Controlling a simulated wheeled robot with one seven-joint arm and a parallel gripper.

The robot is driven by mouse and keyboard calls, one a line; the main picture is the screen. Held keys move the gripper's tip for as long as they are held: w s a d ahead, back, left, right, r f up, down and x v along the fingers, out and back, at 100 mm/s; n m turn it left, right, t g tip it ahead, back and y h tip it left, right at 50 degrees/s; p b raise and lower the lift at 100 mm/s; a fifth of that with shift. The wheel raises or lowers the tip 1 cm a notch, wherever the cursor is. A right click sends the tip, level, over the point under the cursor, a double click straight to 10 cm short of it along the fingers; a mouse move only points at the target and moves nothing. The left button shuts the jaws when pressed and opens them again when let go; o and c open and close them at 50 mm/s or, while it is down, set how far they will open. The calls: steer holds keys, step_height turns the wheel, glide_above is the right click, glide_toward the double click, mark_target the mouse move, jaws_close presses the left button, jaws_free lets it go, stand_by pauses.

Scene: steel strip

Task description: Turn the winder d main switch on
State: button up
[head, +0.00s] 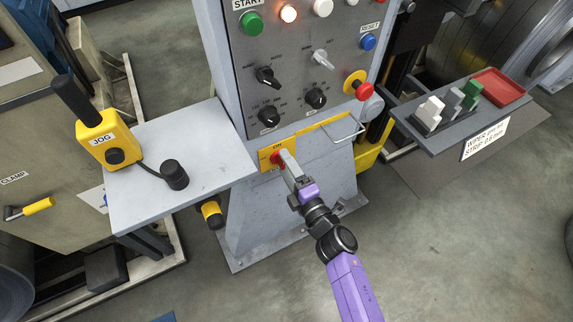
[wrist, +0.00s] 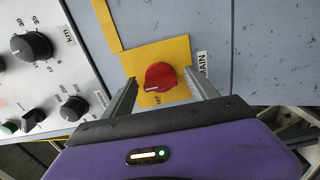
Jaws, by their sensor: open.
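The main switch is a round red knob (wrist: 160,76) on a yellow plate (wrist: 178,51), with a label reading MAIN beside it in the wrist view. Its white mark points to the lower left, near small lettering that looks like OFF. My gripper (wrist: 161,84) is open, with one finger on each side of the knob. Whether the fingers touch it I cannot tell. In the head view the knob (head: 276,158) shows at the lower front of the console, below an ON marking, partly hidden by my gripper (head: 286,158).
Above is a grey panel (head: 300,90) with black selector knobs, coloured buttons and a red emergency stop (head: 363,91). A wire handle (head: 349,130) projects right of the switch. A shelf with a yellow JOG pendant (head: 97,137) is left; a shelf with blocks and a red tray (head: 497,87) is right.

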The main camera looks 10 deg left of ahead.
steer(key=p+v, duration=0.1)
steer(key=v, duration=0.6)
steer(key=shift+s+d, duration=0.2)
steer(key=s+d+r+m+t+h, duration=0.3)
steer(key=d+r+m, duration=0.35)
steer(key=m, duration=0.25)
steer(key=s+d+r+m+g+h, duration=0.1)
steer(key=s+d+r+m+h, duration=0.1)
steer(key=s, duration=0.8)
steer(key=s+d+r+m+g+h, duration=0.1)
steer(key=s+d+r+m, duration=0.4)
steer(key=s, duration=0.6)
steer(key=s+d+r+m+g+h, duration=0.1)
steer(key=s+d+r+m+h, duration=0.2)
steer(key=s+d+m, duration=0.4)
steer(key=s+m+h, duration=0.1)
steer(key=s, duration=0.2)
steer(key=shift+r+m, duration=0.25)
steer(key=shift+m, duration=0.05)
